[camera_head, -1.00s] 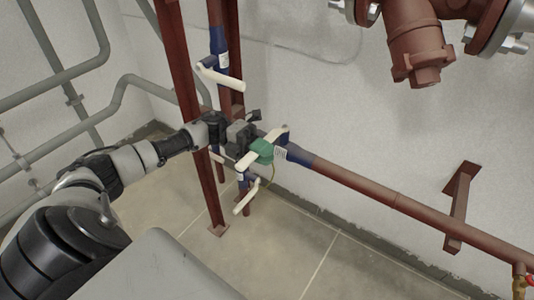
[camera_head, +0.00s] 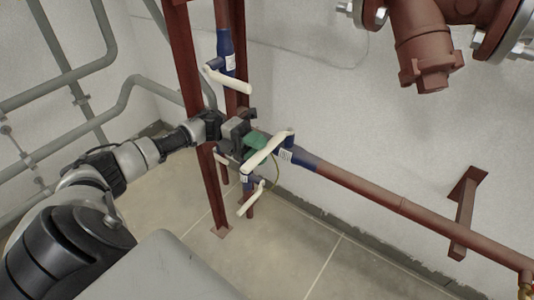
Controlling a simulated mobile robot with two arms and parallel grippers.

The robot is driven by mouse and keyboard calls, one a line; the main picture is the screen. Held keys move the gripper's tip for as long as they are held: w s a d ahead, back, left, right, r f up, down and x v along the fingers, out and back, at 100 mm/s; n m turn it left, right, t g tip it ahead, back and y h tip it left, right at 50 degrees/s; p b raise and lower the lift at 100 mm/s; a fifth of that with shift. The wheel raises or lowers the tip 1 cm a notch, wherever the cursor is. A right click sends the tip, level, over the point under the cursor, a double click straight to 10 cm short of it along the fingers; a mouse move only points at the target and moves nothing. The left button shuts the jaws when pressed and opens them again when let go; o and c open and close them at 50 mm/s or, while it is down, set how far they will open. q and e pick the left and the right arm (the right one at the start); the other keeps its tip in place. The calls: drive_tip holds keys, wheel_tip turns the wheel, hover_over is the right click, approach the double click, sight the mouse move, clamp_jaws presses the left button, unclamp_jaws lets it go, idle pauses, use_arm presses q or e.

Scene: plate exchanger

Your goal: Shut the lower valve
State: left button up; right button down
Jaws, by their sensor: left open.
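Three blue valves with white lever handles show. The upper valve (camera_head: 225,42) is on a vertical red pipe, its handle (camera_head: 228,79) across the pipe. Another valve (camera_head: 300,156) is on the horizontal red pipe, its handle (camera_head: 268,149) across that pipe. A lower valve (camera_head: 247,181) is beneath it on a vertical pipe, its handle (camera_head: 251,199) slanting down left. My left gripper (camera_head: 254,143), grey with a green part at its tip, is open just behind and left of the horizontal pipe's handle. The fingers are partly hidden; contact cannot be told. My right gripper is out of view.
A red steel post (camera_head: 192,110) stands close beside my left wrist. Grey pipes (camera_head: 60,80) run along the left wall. A large red flanged fitting (camera_head: 425,50) hangs at upper right. A red bracket (camera_head: 463,212) supports the horizontal pipe. The floor (camera_head: 300,250) below is clear.

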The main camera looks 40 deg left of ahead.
use_arm(q)
drive_tip(key=a, duration=0.4)
drive_tip(key=shift+a, duration=0.15)
idle(0.4)
